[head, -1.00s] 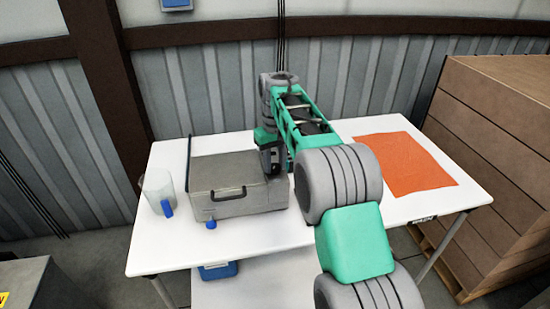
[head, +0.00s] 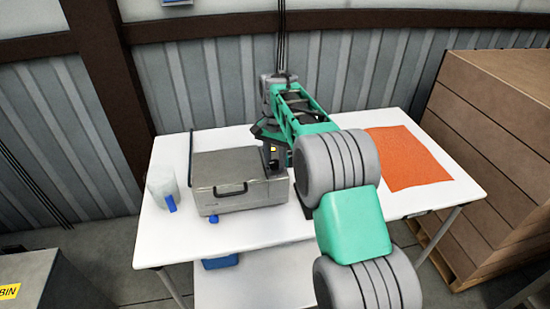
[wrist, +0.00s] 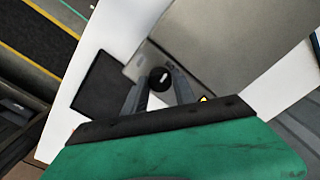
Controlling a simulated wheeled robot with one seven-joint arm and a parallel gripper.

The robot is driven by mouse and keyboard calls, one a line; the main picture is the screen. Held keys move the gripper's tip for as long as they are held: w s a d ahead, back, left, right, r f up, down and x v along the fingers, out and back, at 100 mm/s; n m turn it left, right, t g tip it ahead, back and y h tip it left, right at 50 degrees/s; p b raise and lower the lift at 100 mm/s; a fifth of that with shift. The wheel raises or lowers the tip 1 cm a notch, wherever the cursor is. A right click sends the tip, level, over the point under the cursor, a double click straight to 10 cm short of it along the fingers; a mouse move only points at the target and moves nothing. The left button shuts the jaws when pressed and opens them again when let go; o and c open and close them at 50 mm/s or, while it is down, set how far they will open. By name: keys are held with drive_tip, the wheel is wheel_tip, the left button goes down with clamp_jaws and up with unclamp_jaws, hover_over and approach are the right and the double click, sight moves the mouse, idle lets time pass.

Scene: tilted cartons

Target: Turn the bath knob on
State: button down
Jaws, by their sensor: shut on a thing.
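The bath is a grey box with a lid and a dark front handle (head: 228,180) on the white table. In the wrist view its metal side panel (wrist: 150,62) carries a round black knob (wrist: 160,77) with a white pointer mark. My gripper (wrist: 158,88) has one finger on each side of the knob and is shut on it. In the head view my gripper (head: 276,160) is at the bath's right side, partly hidden by my arm, and the knob cannot be seen there.
A clear beaker (head: 161,182) with a blue item stands left of the bath. A small blue object (head: 213,219) lies at its front. An orange mat (head: 408,158) covers the table's right part. Wooden crates (head: 500,130) stand on the right. A dark flat pad (wrist: 98,86) is near the knob.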

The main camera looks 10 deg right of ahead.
sight(275, 162)
drive_tip(key=shift+m, duration=0.9)
drive_tip(key=c, duration=1.3)
unclamp_jaws()
drive_tip(key=shift+r, duration=0.1)
wheel_tip(275, 162, up, 8)
drive_tip(key=shift+f+b, duration=0.25)
drive_tip(key=shift+b, duration=0.1)
drive_tip(key=shift+r, duration=0.1)
